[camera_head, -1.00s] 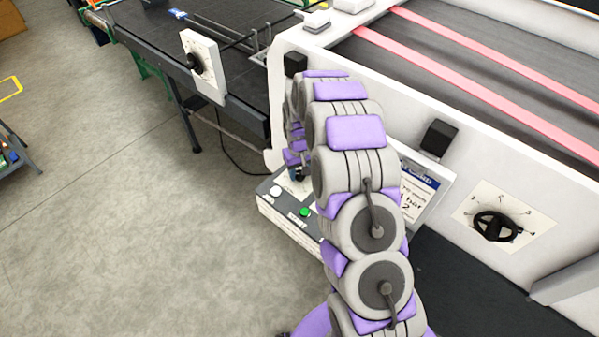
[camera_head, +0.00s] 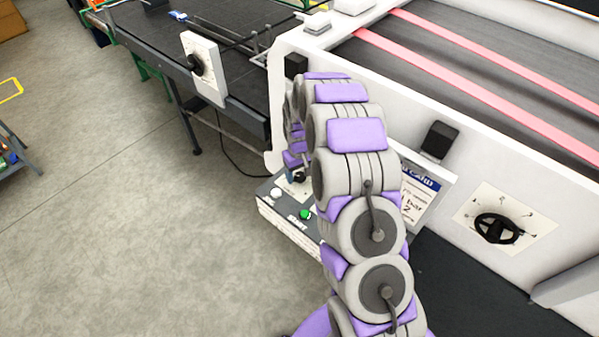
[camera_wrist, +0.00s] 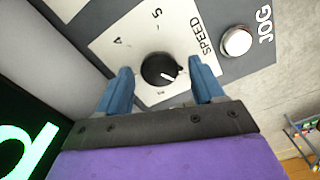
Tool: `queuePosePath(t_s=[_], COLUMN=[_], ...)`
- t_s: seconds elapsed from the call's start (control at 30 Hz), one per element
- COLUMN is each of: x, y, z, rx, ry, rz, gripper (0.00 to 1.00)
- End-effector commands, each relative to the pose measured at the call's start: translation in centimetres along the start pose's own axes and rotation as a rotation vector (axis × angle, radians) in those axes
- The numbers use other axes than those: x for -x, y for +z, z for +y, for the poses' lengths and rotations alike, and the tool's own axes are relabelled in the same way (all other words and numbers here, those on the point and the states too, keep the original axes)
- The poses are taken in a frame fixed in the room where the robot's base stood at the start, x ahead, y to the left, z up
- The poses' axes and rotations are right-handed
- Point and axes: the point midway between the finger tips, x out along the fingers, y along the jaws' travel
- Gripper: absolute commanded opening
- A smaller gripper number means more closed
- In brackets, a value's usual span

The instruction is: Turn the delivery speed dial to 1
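In the wrist view a black round dial (camera_wrist: 158,69) with a white pointer line sits on a white plate marked SPEED, with 4 and 5 readable. The pointer line points to the lower right in the picture; the mark there is not readable. My gripper (camera_wrist: 161,72) is open, with one blue finger on each side of the dial and gaps visible between. Whether the tips touch the plate I cannot tell. Another black dial on a white plate (camera_head: 207,85) stands beside the conveyor.
The control box (camera_head: 285,226) carries a green START button (camera_head: 305,215) and a white button, labelled JOG in the wrist view (camera_wrist: 236,41). A black handwheel (camera_head: 497,229) is on the machine side at right. A sign (camera_head: 420,190) stands behind my arm.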

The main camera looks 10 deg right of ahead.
Motion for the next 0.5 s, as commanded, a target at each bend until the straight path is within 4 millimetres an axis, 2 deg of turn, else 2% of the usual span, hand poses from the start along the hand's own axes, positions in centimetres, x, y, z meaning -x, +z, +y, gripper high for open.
queuePosePath(t_s=[0.3,0.5], x=[0.2,2.9], y=[0.0,-0.1], z=[0.0,0.0], rx=[-0.001,-0.001], ry=[0.000,0.001], rz=[-0.001,0.004], gripper=[0.70,0.70])
